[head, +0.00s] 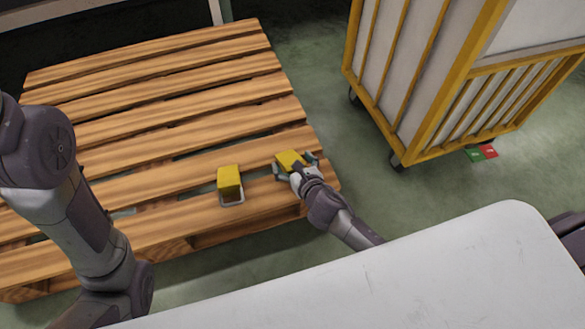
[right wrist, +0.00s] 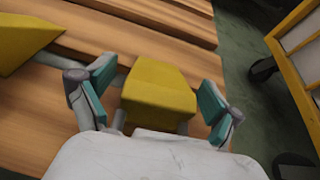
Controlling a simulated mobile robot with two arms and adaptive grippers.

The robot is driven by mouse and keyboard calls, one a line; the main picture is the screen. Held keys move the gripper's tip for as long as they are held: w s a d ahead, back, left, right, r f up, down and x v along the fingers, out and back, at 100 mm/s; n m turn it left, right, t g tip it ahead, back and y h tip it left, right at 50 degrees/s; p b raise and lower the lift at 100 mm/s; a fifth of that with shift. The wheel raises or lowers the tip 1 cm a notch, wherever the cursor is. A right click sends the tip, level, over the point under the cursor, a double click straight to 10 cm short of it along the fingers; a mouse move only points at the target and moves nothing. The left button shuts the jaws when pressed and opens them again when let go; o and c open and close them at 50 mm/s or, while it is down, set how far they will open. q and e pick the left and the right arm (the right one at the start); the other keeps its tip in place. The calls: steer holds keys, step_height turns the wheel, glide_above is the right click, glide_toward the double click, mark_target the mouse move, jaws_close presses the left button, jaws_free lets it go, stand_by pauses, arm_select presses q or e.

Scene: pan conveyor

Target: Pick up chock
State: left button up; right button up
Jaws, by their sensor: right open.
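Two yellow chocks lie on the wooden pallet (head: 150,90). The right chock (head: 289,160) is near the pallet's right front corner; it also shows in the middle of the right wrist view (right wrist: 158,92). The other chock (head: 230,181) lies to its left, with a pale frame at its front, and shows at the left edge of the right wrist view (right wrist: 22,42). My right gripper (head: 296,167) is open, with its fingers on either side of the right chock. Gaps show between the fingers and the chock in the right wrist view. My left arm is at the left; its gripper is not visible.
A yellow-framed wheeled cart (head: 440,90) stands on the green floor to the right of the pallet. A red and green marker (head: 482,153) lies by the cart. The slats behind the chocks are bare. A white surface fills the lower right foreground.

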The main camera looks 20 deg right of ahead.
steer(key=shift+r, duration=0.1)
steer(key=c, duration=1.5)
